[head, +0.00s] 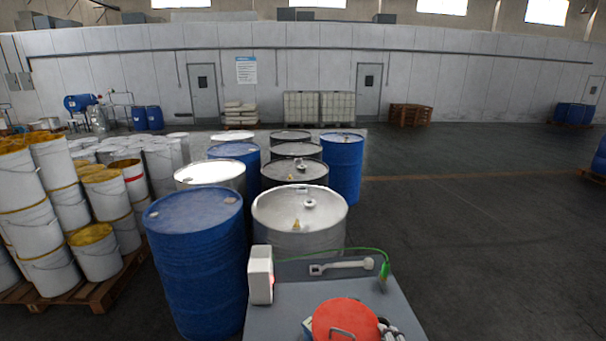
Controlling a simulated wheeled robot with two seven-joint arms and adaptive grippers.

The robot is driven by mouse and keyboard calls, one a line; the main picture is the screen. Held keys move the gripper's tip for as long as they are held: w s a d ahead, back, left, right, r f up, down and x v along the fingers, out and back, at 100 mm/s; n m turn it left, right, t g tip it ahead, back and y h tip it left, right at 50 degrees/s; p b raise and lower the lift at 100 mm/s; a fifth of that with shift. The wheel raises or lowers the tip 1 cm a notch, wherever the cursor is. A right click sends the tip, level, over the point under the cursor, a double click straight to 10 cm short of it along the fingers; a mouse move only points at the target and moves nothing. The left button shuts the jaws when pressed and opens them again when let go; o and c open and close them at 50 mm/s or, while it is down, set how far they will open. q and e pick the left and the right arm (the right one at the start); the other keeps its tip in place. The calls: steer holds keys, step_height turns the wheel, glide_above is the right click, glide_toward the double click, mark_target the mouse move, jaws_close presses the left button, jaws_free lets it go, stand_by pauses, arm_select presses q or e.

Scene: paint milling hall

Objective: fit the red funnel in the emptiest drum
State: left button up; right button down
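A round red object with a grey handle on top, which looks like the red funnel (352,312), lies on a grey cart top (285,320) at the bottom edge; its lower part is cut off. Drums stand beyond the cart: a blue drum (196,265) front left, a silver drum (300,232) front right, a pale-topped drum (210,174), a blue drum (236,150), a taller-looking blue drum (343,168) and several dark-topped drums (294,172). Small caps or fittings show on some tops. How full each drum is cannot be seen.
The cart also carries a white box (260,275) with a red light, a pale wrench-like tool (341,266) and a green cable with a clamp (385,270). White pails (98,255) are stacked on a pallet at left.

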steer(key=shift+r, duration=0.2)
step_height(320, 180, up, 6)
steer(key=w, duration=0.2)
steer(key=shift+w+f, duration=0.2)
steer(key=shift+w, duration=0.1)
